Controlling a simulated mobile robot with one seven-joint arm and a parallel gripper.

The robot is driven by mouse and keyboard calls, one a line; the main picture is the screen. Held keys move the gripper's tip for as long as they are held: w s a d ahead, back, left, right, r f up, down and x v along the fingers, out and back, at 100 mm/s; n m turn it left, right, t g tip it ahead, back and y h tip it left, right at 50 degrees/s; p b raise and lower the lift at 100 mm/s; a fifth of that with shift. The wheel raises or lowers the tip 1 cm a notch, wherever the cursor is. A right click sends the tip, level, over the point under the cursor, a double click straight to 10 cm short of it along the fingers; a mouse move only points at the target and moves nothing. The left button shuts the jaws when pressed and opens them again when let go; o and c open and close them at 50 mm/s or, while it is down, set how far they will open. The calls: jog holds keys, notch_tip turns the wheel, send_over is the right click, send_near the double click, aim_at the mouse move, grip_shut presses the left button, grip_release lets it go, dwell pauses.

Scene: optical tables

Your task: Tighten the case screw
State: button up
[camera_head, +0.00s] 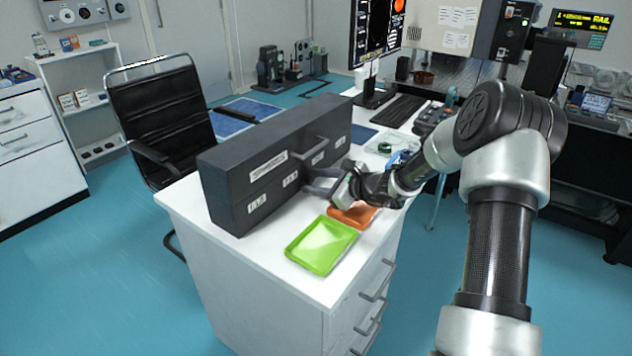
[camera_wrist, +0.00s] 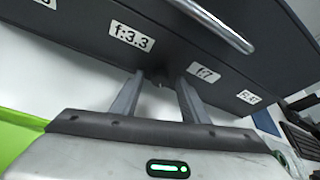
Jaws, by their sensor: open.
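The long black case (camera_head: 235,195) stands on the white desk, with white labels and a metal handle on its front. In the wrist view its front face (camera_wrist: 85,28) fills the top, with labels "f:3.3" and "f:7". My gripper (camera_head: 318,182) is at the lower front of the case; in the wrist view its two fingers (camera_wrist: 158,88) are apart and point at the case between these labels.
A green tray (camera_head: 322,246) and an orange tray (camera_head: 352,215) lie on the white desk (camera_head: 275,270) in front of the case, below my arm. A black chair (camera_head: 160,110) stands behind the desk. A keyboard (camera_head: 396,110) and monitor (camera_head: 377,35) are at the far end.

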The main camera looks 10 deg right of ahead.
jog(key=p+v, duration=0.3)
jog(key=v, duration=1.4)
jog(key=shift+s+r+p, duration=0.1)
jog(key=shift+p, duration=0.2)
